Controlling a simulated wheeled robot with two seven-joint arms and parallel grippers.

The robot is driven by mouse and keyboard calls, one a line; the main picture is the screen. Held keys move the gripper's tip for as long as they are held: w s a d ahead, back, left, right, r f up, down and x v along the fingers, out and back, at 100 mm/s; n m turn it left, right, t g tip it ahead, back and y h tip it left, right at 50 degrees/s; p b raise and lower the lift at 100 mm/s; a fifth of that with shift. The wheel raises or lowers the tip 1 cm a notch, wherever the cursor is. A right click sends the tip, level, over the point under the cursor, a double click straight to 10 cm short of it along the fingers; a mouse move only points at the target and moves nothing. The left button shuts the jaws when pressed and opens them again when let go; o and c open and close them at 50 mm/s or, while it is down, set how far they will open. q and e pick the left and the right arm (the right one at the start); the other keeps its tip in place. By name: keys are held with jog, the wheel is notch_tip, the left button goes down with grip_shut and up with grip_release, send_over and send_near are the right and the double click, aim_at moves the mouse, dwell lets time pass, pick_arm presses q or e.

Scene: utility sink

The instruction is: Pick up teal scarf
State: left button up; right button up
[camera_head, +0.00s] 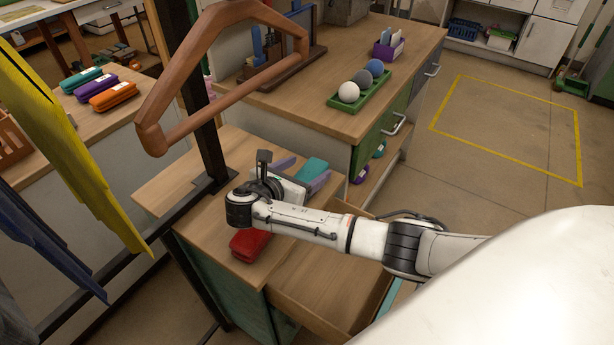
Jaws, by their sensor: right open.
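A red folded piece (250,244) lies on the near side below my wrist. My left gripper is not in view.
An open drawer (325,290) sticks out below my right forearm. A wooden hanger (230,95) and a dark post (207,150) stand close on the left. Yellow cloth (62,140) hangs at far left. A taller counter (300,112) rises behind. The floor at right is clear.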

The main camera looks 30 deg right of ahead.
aim_at(318, 161)
jog(key=x, duration=0.5)
jog(key=shift+w+d, duration=0.2)
jog(key=shift+d, duration=0.15)
jog(key=c, duration=1.2)
